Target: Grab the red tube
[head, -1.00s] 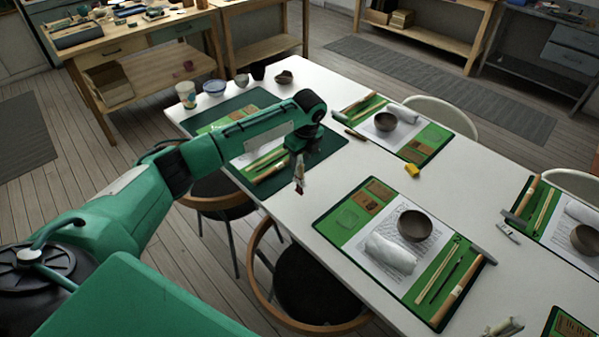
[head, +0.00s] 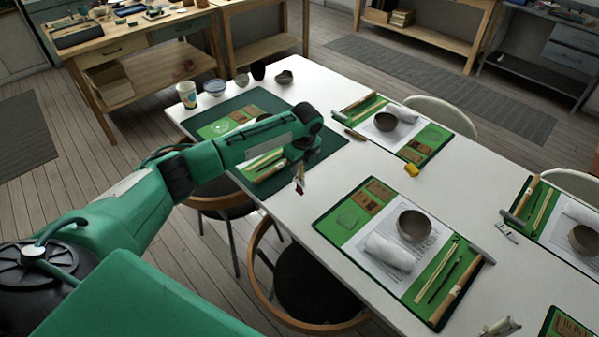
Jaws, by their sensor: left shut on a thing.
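My left gripper (head: 299,181) points down over the near left edge of the white table, at the end of my green arm. It is shut on a small, narrow thing with a pale upper part and a dark red lower end, which looks like the red tube (head: 300,189). The thing hangs roughly upright and is too small to make out well; the fingers hide part of it. I cannot tell how far it is above the table. My right gripper does not show.
The white table (head: 290,217) holds green mats with bowls, white rolls and sticks. The near mat (head: 334,217) lies right of my left gripper. A chair (head: 306,285) is tucked at the near edge.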

